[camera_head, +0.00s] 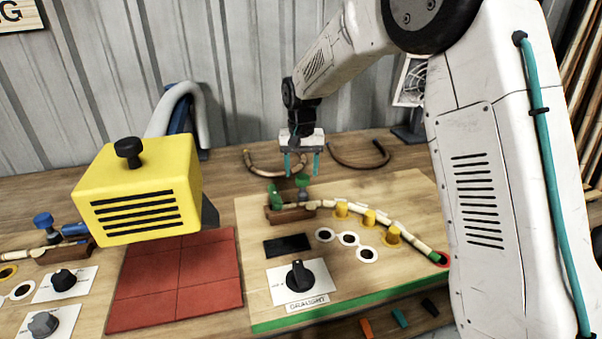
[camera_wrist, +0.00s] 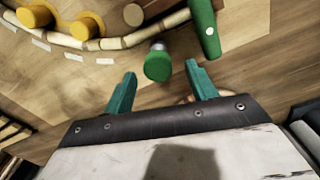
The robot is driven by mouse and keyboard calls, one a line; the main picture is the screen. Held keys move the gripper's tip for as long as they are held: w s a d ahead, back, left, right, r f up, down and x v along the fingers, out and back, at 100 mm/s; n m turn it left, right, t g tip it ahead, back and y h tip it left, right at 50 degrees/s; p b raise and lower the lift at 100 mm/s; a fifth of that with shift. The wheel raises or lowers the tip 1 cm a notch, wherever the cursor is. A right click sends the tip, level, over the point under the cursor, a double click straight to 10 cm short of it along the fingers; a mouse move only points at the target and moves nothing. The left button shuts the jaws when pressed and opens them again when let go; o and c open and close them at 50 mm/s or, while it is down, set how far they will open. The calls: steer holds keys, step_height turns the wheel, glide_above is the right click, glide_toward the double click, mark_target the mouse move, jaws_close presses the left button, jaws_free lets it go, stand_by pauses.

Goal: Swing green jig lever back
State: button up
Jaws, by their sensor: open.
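The green jig lever (camera_head: 275,195) stands at the wooden clamp block (camera_head: 288,214) on the jig board's back left; its elongated green part also shows in the wrist view (camera_wrist: 203,30). A green knob (camera_head: 303,180) on a grey metal stem is just right of it and also shows in the wrist view (camera_wrist: 158,68). Whether knob and lever are one piece I cannot tell. My gripper (camera_head: 302,166) is open and empty above the knob. In the wrist view its teal fingers (camera_wrist: 160,85) are apart, with the knob between and just beyond their tips.
A dial (camera_head: 300,276) is on the board's front. A yellow heater box (camera_head: 138,190) stands left over red tiles (camera_head: 180,285). Bent canes (camera_head: 358,160) lie behind.

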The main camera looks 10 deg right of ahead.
step_height(320, 180, up, 6)
steer(key=shift+f, duration=0.1)
stand_by(0.4)
steer(key=s+d+r, duration=0.2)
steer(key=s+d, duration=0.1)
steer(key=s, duration=1.1)
steer(key=s+d+r+n+t, duration=0.1)
steer(key=s+d+r, duration=0.1)
steer(key=s, duration=1.2)
steer(key=s+d+r+n, duration=0.1)
steer(key=s+d, duration=0.3)
steer(key=s, duration=1)
steer(key=shift+r, duration=0.6)
